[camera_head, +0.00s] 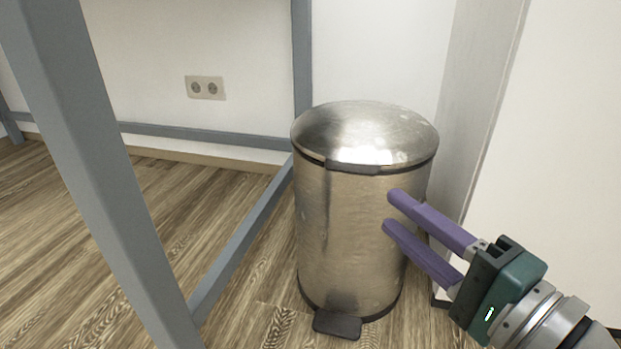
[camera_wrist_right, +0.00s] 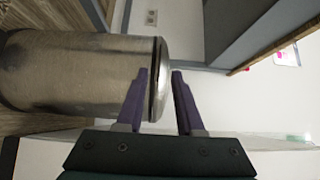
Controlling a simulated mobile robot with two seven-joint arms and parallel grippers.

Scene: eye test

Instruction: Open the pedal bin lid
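The pedal bin (camera_head: 335,235) is a brushed-metal cylinder standing upright on the floor. Its domed metal lid (camera_head: 365,130) is closed, with a dark rim below it. A black pedal (camera_head: 337,324) sticks out at the base. My right gripper (camera_head: 390,211) has purple fingers, open and empty, at the right front of the bin, below the lid's rim in the picture. In the right wrist view the bin (camera_wrist_right: 75,75) lies sideways, and the lid's edge (camera_wrist_right: 163,60) shows between the spread fingertips (camera_wrist_right: 159,75). I cannot tell whether they touch it. My left gripper is not in view.
A grey metal table frame (camera_head: 110,170) stands left of the bin, with a low bar running close beside it. A white wall with a socket (camera_head: 205,87) is behind. A pale panel (camera_head: 480,100) stands close on the right. Wooden floor (camera_head: 100,250) is clear at the left.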

